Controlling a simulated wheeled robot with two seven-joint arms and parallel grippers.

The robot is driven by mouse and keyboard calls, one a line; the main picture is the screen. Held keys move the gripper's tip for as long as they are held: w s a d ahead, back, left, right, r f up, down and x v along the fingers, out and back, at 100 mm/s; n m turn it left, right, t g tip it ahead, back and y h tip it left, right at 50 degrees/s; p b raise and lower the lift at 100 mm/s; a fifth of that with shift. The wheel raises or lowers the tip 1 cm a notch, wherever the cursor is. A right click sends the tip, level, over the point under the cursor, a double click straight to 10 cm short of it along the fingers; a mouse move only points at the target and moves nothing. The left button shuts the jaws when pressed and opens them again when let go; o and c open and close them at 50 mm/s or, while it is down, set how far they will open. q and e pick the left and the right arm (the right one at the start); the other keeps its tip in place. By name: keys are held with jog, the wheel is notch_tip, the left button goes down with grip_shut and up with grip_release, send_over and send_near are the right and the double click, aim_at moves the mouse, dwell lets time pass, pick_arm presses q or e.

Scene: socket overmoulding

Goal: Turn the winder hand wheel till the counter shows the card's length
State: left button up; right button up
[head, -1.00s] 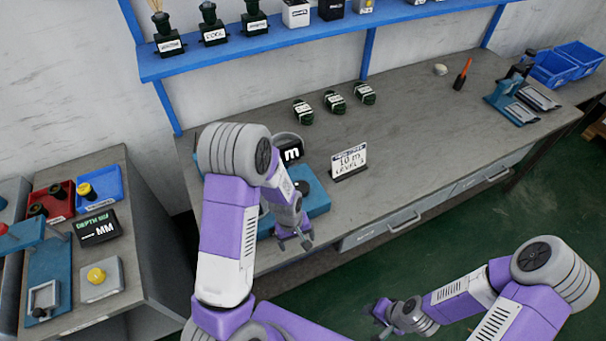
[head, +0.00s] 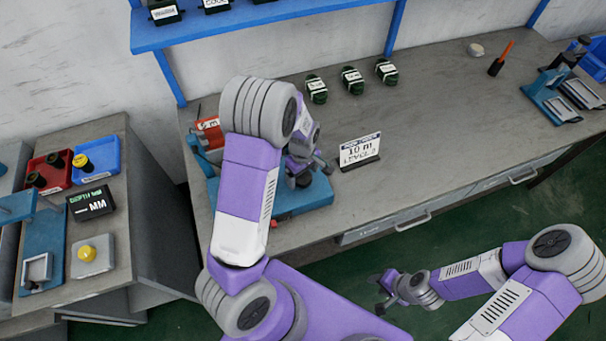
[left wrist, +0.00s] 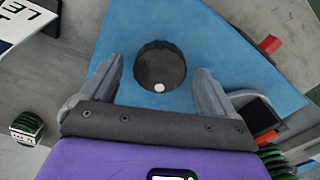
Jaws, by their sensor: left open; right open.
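The winder has a blue base (head: 310,196) on the bench, partly covered by my left arm. Its hand wheel, a dark ribbed disc (left wrist: 161,68) with a white dot near its lower edge, shows in the left wrist view. My left gripper (head: 303,172) is over it, with the open fingers (left wrist: 160,80) on either side; contact cannot be told. The card (head: 360,150) stands beside the winder and reads "10 m" with "LEVEL 2" below. The counter's reading is not visible behind my arm. My right gripper (head: 383,290) is open and empty, away from the bench front.
A red part with a white label (head: 208,124) shows left of my arm. Several dark green wrapped coils (head: 352,80) lie behind the card. A side bench at left holds red and blue trays (head: 97,155) and a depth display (head: 91,203).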

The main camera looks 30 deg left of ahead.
pick_arm(q)
jog(key=shift+f, duration=0.15)
jog(key=shift+c, duration=0.4)
jog(key=c, duration=1)
